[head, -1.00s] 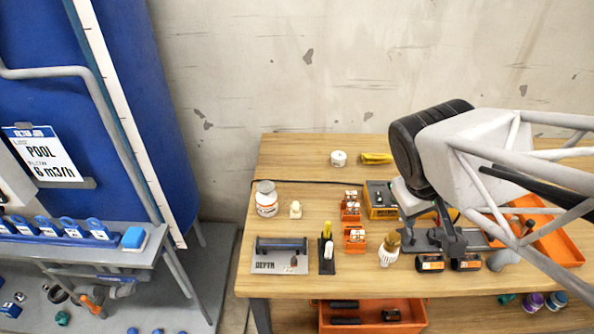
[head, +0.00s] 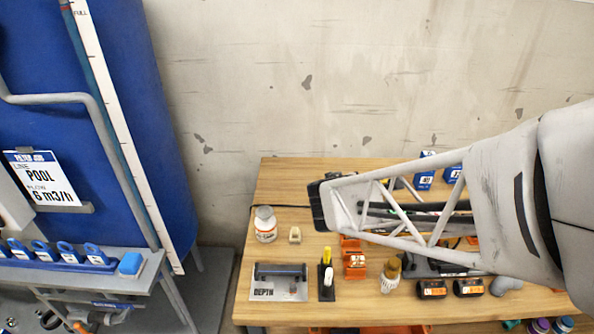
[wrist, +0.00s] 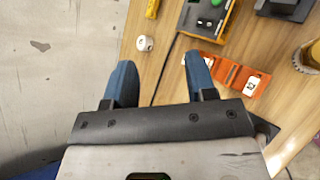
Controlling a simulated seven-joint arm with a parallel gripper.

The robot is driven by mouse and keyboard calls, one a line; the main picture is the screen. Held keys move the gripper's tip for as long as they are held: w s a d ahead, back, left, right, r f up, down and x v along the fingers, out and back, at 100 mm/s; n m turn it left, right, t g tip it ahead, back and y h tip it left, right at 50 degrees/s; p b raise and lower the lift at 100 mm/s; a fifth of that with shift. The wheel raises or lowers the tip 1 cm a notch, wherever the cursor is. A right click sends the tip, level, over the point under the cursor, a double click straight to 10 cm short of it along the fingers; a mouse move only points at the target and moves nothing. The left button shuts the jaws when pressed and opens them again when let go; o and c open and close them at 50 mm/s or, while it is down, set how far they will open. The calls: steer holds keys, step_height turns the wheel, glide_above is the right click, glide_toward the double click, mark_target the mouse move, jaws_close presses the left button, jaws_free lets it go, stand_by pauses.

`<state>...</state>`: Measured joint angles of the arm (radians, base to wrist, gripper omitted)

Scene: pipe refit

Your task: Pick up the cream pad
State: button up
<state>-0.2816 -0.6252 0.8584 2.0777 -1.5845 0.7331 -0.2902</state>
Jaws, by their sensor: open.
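The cream pad (head: 295,235) is a small pale block lying on the wooden table, just right of a white jar, in the head view. I cannot make it out in the wrist view, where the gripper body covers the lower part. My gripper (wrist: 161,82) shows there with two blue fingers spread wide and nothing between them but table. In the head view, the dark end of my arm is right of and a little above the pad in the picture, apart from it; the fingertips cannot be made out.
A white jar (head: 265,224) stands close left of the pad. A grey depth gauge plate (head: 263,290), a black stand with a yellow marker (head: 327,270) and an orange holder (head: 354,262) are nearer the front. A white roll (wrist: 144,43) lies beyond my fingers.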

steer(key=w+a+f+n+t+y, duration=0.3)
steer(key=w+a+f+n, duration=0.1)
steer(key=a+f+n, duration=0.35)
steer(key=n+y, duration=0.4)
steer(key=n, duration=0.4)
glide_above(295, 229)
steer(key=s, duration=0.4)
step_height(295, 229, down, 7)
steer(key=shift+w+r+t, duration=0.2)
steer(key=shift+w+t, duration=0.05)
steer(key=shift+t, duration=0.05)
steer(key=shift+f, duration=0.1)
steer(key=shift+f, duration=1.8)
steer(key=shift+f, duration=0.15)
steer(key=shift+f, duration=0.35)
steer(key=f, duration=0.1)
steer(key=w+f, duration=0.1)
steer(key=f, duration=0.1)
steer(key=shift+w, duration=0.25)
steer(key=shift+w+f, duration=0.15)
steer(key=shift+w, duration=0.5)
